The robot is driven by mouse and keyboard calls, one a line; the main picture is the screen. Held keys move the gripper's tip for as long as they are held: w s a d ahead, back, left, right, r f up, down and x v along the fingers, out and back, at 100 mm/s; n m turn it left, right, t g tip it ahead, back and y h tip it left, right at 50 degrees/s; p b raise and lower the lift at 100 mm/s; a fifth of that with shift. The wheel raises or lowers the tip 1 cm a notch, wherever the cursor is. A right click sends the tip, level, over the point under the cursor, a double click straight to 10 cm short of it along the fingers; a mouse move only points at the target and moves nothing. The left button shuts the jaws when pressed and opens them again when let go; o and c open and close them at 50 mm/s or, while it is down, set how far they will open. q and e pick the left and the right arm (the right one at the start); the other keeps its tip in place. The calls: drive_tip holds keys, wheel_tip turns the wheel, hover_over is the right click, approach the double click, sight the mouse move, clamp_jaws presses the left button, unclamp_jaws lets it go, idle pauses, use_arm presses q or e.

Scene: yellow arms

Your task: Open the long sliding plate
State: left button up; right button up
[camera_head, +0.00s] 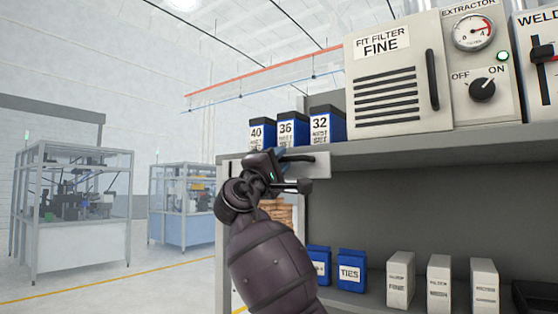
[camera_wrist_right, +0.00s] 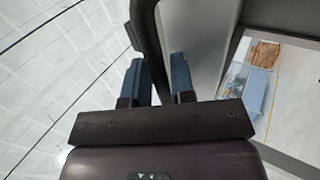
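The sliding plate (camera_head: 322,167) is a light grey panel at the left end of the shelf edge, below the blue boxes, with a dark bar handle (camera_head: 302,158) across it. My right gripper (camera_head: 292,170) is at this handle and covers the plate's left part. In the right wrist view the dark handle (camera_wrist_right: 148,35) runs down between the two blue-grey fingers (camera_wrist_right: 160,82), which sit close on both sides of it. The grey plate (camera_wrist_right: 200,40) is beside the right finger there. My left gripper is not in view.
Blue boxes (camera_head: 293,132) stand on the shelf (camera_head: 430,147) just above the plate. The filter unit (camera_head: 400,75) and the extractor panel (camera_head: 482,65) are to the right. Blue and white boxes (camera_head: 439,283) stand on the lower shelf. Open floor lies left of the rack.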

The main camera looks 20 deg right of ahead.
drive_tip(key=b+v, duration=0.2)
drive_tip(key=v, duration=0.8)
drive_tip(key=shift+s+a+f+b, duration=0.2)
drive_tip(key=shift+s+a+b, duration=0.1)
drive_tip(key=shift+b, duration=0.1)
drive_tip(key=shift+w, duration=0.1)
